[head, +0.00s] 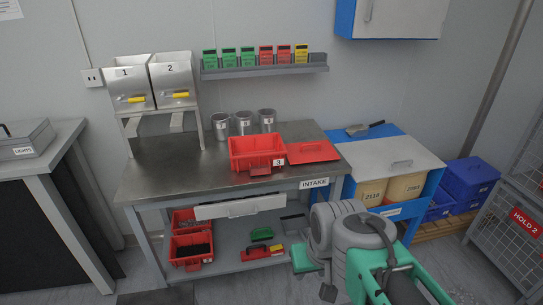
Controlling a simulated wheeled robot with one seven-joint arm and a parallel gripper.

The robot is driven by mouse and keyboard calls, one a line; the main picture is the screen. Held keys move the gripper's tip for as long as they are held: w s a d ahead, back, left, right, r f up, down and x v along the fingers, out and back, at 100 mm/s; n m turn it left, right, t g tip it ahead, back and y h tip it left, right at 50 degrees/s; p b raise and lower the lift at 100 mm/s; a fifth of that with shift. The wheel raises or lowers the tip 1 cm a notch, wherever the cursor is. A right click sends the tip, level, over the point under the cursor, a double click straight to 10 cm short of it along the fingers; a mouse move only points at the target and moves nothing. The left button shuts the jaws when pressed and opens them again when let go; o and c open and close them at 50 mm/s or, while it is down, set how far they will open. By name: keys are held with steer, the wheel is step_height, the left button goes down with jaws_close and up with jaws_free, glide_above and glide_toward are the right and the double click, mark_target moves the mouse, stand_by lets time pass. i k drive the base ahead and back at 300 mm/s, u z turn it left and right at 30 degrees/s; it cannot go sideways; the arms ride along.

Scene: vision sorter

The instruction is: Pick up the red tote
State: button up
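A red tote (257,153), open at the top, stands upright on the steel workbench near its front edge. A tag reading 3 is at its front right. A flat red lid (313,151) with a handle lies just right of it. Two more red bins, an upper one (187,220) and a lower one (191,250) with dark contents, are on the shelf under the bench. My green and grey arm is at the lower right, in front of the bench and apart from the tote on it. I cannot make out my gripper's fingers.
The workbench (170,168) has free room left of the tote. Several metal cups (244,122) stand behind it. Two steel bins (130,85) are at the back left. A blue cabinet (345,150) with a pale lid stands right. A wire cage (505,245) is at the far right.

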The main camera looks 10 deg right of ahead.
mark_target(257, 155)
steer(key=z, duration=1.35)
steer(key=i, duration=2.35)
steer(key=u, duration=4.4)
steer(key=i, duration=0.5)
steer(key=z, duration=0.1)
